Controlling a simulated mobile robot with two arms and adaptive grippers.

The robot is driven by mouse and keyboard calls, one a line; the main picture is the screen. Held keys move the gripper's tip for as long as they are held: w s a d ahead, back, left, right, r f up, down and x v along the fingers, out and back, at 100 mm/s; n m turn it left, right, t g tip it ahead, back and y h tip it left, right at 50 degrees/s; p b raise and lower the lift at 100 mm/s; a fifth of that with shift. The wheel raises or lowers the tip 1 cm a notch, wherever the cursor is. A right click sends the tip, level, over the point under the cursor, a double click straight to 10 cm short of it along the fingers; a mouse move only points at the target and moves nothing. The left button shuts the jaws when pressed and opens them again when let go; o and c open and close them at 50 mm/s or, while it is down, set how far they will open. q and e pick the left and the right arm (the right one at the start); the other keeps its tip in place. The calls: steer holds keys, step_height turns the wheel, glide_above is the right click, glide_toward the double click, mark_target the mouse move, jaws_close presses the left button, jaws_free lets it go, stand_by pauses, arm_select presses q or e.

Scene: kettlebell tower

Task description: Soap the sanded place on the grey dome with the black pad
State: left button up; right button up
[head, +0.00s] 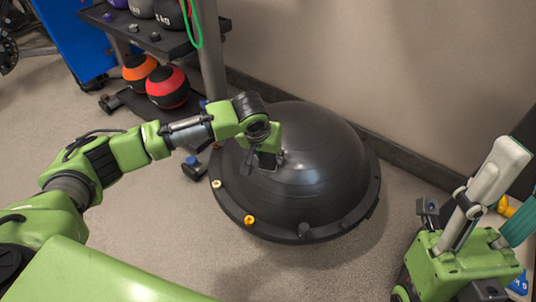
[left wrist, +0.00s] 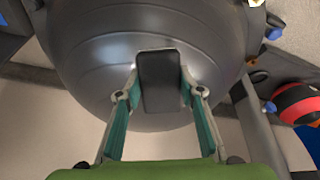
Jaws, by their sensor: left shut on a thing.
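The grey dome (head: 315,185) sits on the floor against the wall, flat side down with a dark rim around its base. My left gripper (head: 265,160) is at its upper left side. In the left wrist view the left gripper (left wrist: 160,95) is shut on the black pad (left wrist: 160,80), held between its teal-lined fingers. The pad lies over the dome (left wrist: 95,60), at or very near its surface; contact cannot be told. A small pale patch shows beside the pad, but the sanded place is not clearly seen. My right gripper (head: 518,190) is at the right edge, its fingers apart and empty.
A rack (head: 150,40) with kettlebells stands at the upper left, with an orange ball (head: 139,68) and a red ball (head: 168,88) low on it. A blue panel (head: 75,35) is behind. Yellow and pale plugs sit on the dome's rim. Floor in front is clear.

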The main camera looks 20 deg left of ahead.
arm_select(q)
steer(key=shift+w+f, duration=0.35)
steer(key=shift+f, duration=0.3)
